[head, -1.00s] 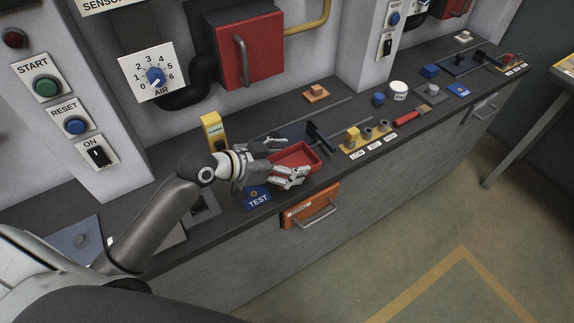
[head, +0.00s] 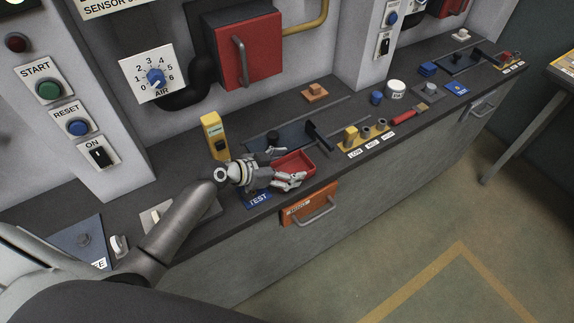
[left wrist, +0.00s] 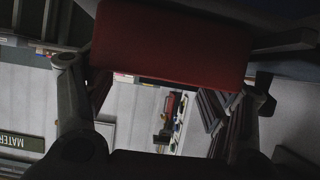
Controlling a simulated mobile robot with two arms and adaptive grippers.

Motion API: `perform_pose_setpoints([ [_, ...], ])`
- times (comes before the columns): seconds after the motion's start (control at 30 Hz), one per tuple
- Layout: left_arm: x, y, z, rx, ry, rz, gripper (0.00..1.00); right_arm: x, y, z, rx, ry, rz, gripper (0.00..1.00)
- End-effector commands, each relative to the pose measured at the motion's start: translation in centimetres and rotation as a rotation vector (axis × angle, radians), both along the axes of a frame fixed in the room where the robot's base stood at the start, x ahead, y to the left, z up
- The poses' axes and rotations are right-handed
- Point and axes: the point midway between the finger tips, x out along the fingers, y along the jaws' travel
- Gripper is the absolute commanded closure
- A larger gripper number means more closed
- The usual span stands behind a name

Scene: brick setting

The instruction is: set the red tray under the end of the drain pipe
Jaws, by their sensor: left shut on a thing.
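The red tray (head: 297,161) is a small open box at the front of the dark bench top. My left gripper (head: 284,170) is shut on the tray at its left end. In the left wrist view the tray (left wrist: 170,45) fills the upper middle, between the two fingers of my left gripper (left wrist: 165,90). I cannot tell whether the tray touches the bench. My right gripper is not in view.
A black slider fixture (head: 318,136) stands just behind the tray. A yellow block with a dark switch (head: 214,135) stands to its left. A blue TEST plate (head: 257,199) and an orange drawer (head: 309,205) are near the front edge.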

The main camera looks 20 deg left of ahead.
Motion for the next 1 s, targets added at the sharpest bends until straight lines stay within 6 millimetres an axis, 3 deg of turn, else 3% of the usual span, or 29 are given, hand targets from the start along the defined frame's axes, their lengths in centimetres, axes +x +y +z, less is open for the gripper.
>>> perform_pose_setpoints([
  [0.23,0.1,0.0,-0.2,-0.001,-0.003,0.000,0.67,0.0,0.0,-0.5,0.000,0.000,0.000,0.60],
  [0.27,0.0,0.0,-0.3,0.000,0.000,0.000,0.22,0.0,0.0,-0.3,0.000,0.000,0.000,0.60],
  [0.4,0.0,0.0,-0.2,0.000,0.000,0.000,0.04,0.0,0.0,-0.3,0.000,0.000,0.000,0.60],
  [0.87,0.0,0.0,0.2,-0.001,0.001,0.000,0.03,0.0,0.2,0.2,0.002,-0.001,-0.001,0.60],
  [1.0,-1.2,1.0,0.6,0.003,0.000,0.000,0.03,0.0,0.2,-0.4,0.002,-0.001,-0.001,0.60],
])
